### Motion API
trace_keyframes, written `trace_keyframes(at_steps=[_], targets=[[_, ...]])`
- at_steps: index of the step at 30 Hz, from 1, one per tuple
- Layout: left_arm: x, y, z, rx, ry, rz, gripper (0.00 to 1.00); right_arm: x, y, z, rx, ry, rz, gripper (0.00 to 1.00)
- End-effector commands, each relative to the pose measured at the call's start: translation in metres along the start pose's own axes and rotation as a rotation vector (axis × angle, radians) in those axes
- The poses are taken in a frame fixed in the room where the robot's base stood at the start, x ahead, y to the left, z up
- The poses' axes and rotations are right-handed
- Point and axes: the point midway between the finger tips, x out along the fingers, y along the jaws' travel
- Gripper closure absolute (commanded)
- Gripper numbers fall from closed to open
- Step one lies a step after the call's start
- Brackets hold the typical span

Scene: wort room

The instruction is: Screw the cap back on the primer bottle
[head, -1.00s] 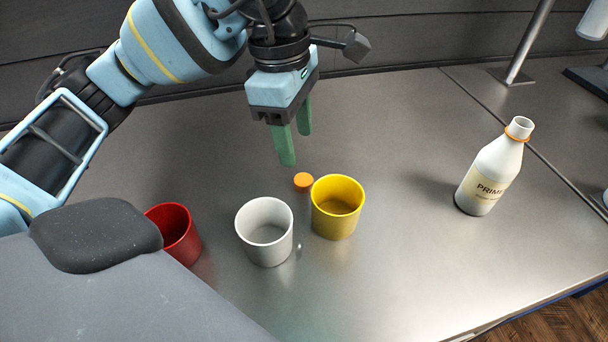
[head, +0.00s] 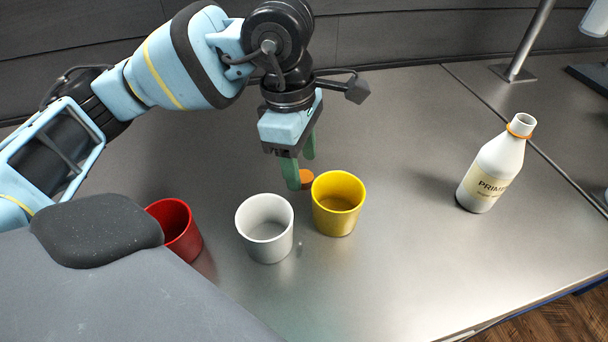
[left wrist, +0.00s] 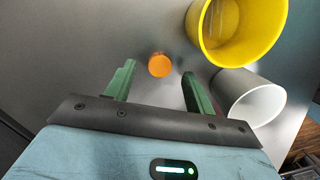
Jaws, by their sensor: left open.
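The white primer bottle (head: 492,168) stands upright and uncapped on the right of the metal bench, with an orange ring at its neck. The orange cap (head: 306,179) lies on the bench behind the white and yellow cups, partly hidden by a green finger. In the left wrist view the cap (left wrist: 160,65) is ahead of the fingertips, between their lines. My left gripper (head: 300,170) is open and empty, pointing down close to the cap. Its two green fingers also show in the left wrist view (left wrist: 159,78). My right gripper is not in view.
A yellow cup (head: 338,204) stands right beside the cap, with a white cup (head: 264,229) to its left and a red cup (head: 174,230) further left. A metal post (head: 527,42) stands at the back right. The bench (head: 410,230) between yellow cup and bottle is clear.

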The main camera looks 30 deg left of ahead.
Motion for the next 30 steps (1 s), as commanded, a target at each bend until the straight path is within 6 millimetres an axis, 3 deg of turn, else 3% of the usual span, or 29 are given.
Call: trace_keyframes(at_steps=[6,17,27,30], targets=[[0.019,0.0,0.0,0.0,0.0,0.001,0.46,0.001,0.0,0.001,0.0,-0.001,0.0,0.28],[0.02,0.0,0.0,0.0,-0.001,0.001,0.47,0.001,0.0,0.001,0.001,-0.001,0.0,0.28],[0.019,0.0,0.0,0.0,-0.001,0.001,0.92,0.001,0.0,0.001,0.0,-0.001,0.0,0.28],[0.019,0.0,0.0,0.0,-0.001,0.001,0.94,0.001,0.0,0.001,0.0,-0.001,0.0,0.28]])
